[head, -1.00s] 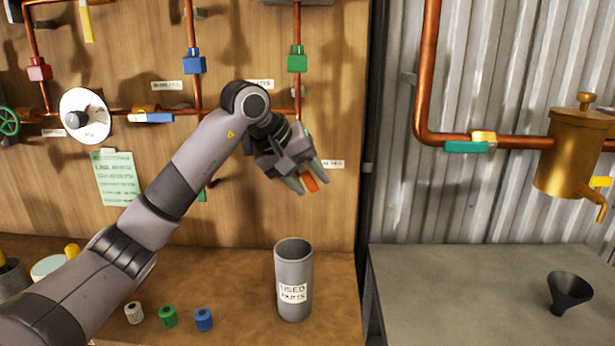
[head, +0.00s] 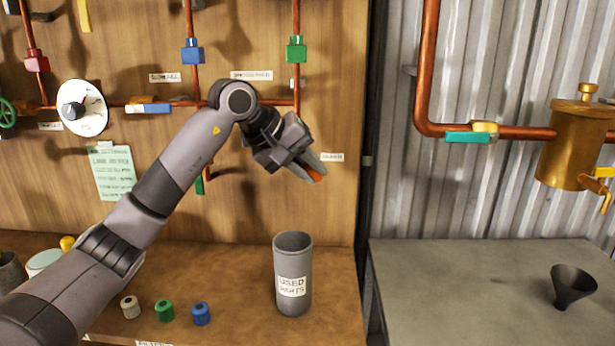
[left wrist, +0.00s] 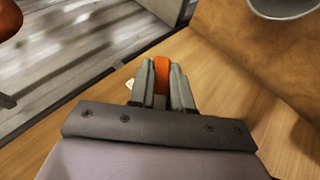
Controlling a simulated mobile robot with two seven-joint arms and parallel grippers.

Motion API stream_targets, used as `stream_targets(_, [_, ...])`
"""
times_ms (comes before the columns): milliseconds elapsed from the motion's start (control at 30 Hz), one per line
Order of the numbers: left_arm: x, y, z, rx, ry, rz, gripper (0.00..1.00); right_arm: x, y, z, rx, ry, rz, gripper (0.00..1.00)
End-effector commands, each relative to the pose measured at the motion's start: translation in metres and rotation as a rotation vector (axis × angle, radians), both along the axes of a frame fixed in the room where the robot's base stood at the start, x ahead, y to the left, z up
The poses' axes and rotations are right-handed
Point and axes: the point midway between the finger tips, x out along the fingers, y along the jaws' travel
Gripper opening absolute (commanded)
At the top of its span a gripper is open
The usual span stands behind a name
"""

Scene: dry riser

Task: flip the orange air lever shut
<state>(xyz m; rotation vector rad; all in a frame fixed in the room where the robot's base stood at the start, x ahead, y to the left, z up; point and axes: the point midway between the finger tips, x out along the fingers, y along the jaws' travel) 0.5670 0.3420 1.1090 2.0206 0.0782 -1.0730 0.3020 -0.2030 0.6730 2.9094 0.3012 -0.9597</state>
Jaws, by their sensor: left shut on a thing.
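My left gripper (head: 306,171) is in front of the wooden board, at the lower right of its pipework. Its fingers are shut on the orange lever (head: 317,176), whose end shows between the fingertips. In the left wrist view, the orange lever (left wrist: 161,75) stands between the two grey fingers of my left gripper (left wrist: 161,85). The lever's pivot and valve body are hidden behind the gripper and wrist. My right gripper is not in view.
A grey used-parts cup (head: 292,275) stands on the wooden bench below the gripper. White, green (head: 164,311) and blue caps lie to its left. A green lever valve (head: 296,50) is above. A grey bench with a black funnel (head: 573,286) is at right.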

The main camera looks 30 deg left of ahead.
Motion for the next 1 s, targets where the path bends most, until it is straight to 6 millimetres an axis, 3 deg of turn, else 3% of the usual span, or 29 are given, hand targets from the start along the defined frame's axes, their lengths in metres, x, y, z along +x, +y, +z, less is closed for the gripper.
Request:
stream_targets(33, [0.000, 0.000, -0.004, -0.034, -0.022, 0.003, 0.00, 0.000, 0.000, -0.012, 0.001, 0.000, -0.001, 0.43])
stream_targets(200, [0.003, -0.003, -0.001, -0.165, -0.105, 0.003, 0.00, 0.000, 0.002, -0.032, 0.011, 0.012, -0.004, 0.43])
stream_targets(567, [0.006, -0.009, 0.010, -0.453, -0.281, 0.001, 0.00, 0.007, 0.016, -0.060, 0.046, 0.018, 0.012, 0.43])
stream_targets(1000, [0.007, -0.011, 0.025, -0.699, -0.431, 0.002, 0.00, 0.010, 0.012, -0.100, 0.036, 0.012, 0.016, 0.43])
